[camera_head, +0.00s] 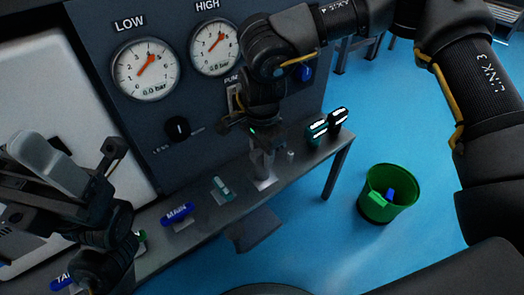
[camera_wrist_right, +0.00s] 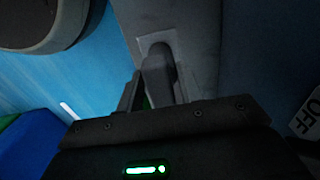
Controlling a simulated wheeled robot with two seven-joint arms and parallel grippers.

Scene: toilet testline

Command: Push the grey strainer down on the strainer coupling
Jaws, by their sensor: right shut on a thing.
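The grey strainer (camera_head: 262,166) stands at the right part of the bench, a grey upright shape above a pale square patch (camera_head: 266,183). My right gripper (camera_head: 262,148) reaches down from above and is shut on it. In the right wrist view the strainer (camera_wrist_right: 157,72) shows between the two dark fingers (camera_wrist_right: 158,92), over the pale square patch. I cannot make out the strainer coupling apart from the strainer, nor whether the two touch. My left gripper (camera_head: 98,185) is at the left, far from the strainer; its fingers are not clear.
The bench (camera_head: 310,160) carries a teal piece (camera_head: 221,188), a blue marker label (camera_head: 178,214) and two dark devices with lit displays (camera_head: 327,123). A panel with two gauges (camera_head: 146,70) rises behind. A green bin (camera_head: 387,194) stands on the blue floor at the right.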

